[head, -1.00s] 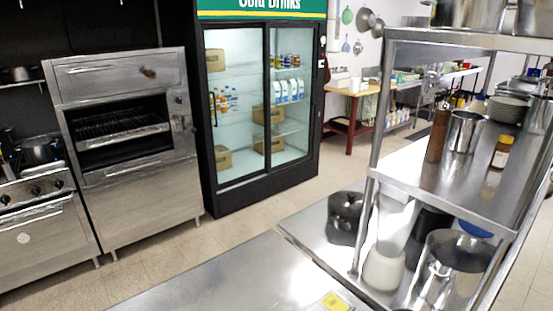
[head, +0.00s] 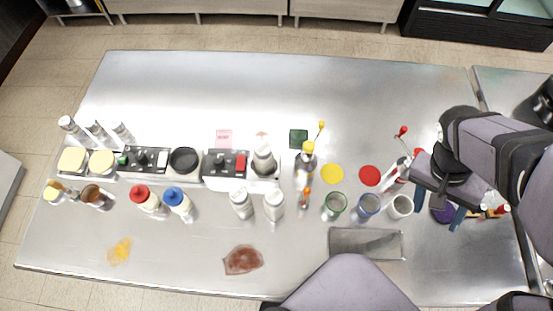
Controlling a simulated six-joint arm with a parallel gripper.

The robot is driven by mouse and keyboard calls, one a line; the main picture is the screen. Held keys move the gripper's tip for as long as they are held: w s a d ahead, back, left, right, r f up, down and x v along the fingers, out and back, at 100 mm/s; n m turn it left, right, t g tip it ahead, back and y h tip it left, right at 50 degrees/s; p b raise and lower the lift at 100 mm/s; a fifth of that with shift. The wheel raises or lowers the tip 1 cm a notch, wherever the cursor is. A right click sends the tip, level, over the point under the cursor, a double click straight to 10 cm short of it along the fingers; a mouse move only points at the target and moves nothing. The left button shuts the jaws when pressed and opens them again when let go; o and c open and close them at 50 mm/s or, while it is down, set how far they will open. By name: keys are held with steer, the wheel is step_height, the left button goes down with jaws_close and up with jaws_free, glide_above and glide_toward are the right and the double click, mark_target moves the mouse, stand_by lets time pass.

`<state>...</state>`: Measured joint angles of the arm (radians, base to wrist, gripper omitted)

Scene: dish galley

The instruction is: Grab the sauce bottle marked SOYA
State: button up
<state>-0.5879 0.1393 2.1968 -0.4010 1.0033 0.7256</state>
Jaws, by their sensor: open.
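Several bottles stand on the steel table (head: 330,85). One has a red cap (head: 147,201) and one a blue cap (head: 178,203), both left of the middle. Two pale bottles (head: 242,204) (head: 273,205) stand near the middle. Three slim pale bottles (head: 71,127) (head: 97,131) (head: 122,133) stand at the upper left. I cannot read SOYA on any of them at this size. My gripper (head: 440,208) is open over the right part of the table, far from these bottles and close to a white cup (head: 401,206). My arm hides part of the table there.
A row of dark-topped units (head: 226,166) crosses the left half. A green-rimmed glass (head: 335,205), a blue-rimmed glass (head: 369,206) and a steel tray (head: 367,243) lie between the bottles and my gripper. Yellow (head: 333,173) and red (head: 370,175) discs lie behind. The table's back strip is clear.

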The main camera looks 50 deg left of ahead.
mark_target(257, 152)
steer(key=s+a+r+t+b, duration=0.1)
steer(key=s+a+t+b, duration=0.3)
steer(key=a, duration=1)
steer(key=w+a+r+t+b, duration=0.1)
steer(key=a+t, duration=0.5)
steer(key=a, duration=0.9)
steer(key=s+a+f+t+y+b, duration=0.1)
steer(key=s+a, duration=0.1)
steer(key=s, duration=0.3)
steer(key=s+a+f+m+t+y+b, duration=0.1)
steer(key=s+a+f, duration=0.1)
steer(key=s, duration=0.3)
steer(key=s+a+f+t+y+b, duration=0.2)
steer(key=s+a, duration=0.2)
steer(key=s, duration=0.1)
steer(key=shift+s+a, duration=0.1)
steer(key=shift+a, duration=0.05)
steer(key=p+x, duration=0.2)
steer(key=x, duration=0.3)
